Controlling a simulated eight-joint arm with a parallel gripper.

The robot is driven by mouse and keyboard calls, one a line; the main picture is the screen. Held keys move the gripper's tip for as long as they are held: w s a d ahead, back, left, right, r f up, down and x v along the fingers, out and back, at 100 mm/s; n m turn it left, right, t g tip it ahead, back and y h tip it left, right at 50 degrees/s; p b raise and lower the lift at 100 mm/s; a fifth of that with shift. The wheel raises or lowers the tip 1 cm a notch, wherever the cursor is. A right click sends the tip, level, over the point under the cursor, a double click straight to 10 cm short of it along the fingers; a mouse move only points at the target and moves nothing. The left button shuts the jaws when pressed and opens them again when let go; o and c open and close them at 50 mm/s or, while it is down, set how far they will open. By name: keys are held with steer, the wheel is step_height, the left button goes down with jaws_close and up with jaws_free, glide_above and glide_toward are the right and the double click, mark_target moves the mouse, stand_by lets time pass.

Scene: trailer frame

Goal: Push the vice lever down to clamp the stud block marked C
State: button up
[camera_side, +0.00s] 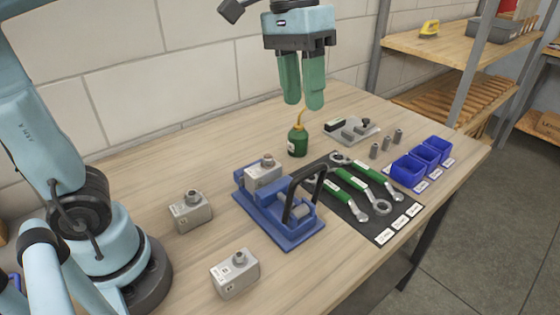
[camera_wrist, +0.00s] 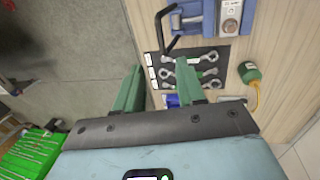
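The blue vice (camera_side: 283,228) sits on the wooden bench, with its black lever (camera_side: 291,196) standing up at its right side. A grey stud block (camera_side: 262,177) is seated in the vice; I cannot read its marking. In the wrist view the vice (camera_wrist: 229,10), the lever (camera_wrist: 160,32) and the block (camera_wrist: 229,27) show at the top. My gripper (camera_side: 303,106) is open and empty, high above the bench and behind the vice, apart from the lever. Its green fingers (camera_wrist: 159,72) are spread apart in the wrist view.
Two more grey stud blocks (camera_side: 190,212) (camera_side: 235,274) stand left of and in front of the vice. A green oil can (camera_side: 298,142) stands behind it. Green-handled wrenches lie on a black mat (camera_side: 357,226) to the right, with blue bins (camera_side: 408,170) beyond.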

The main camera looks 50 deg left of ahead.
steer(key=f, duration=0.3)
steer(key=d+f, duration=0.1)
steer(key=f, duration=0.3)
steer(key=d+f, duration=0.1)
steer(key=f, duration=0.3)
steer(key=shift+d+f, duration=0.1)
steer(key=shift+f, duration=0.1)
jaws_close()
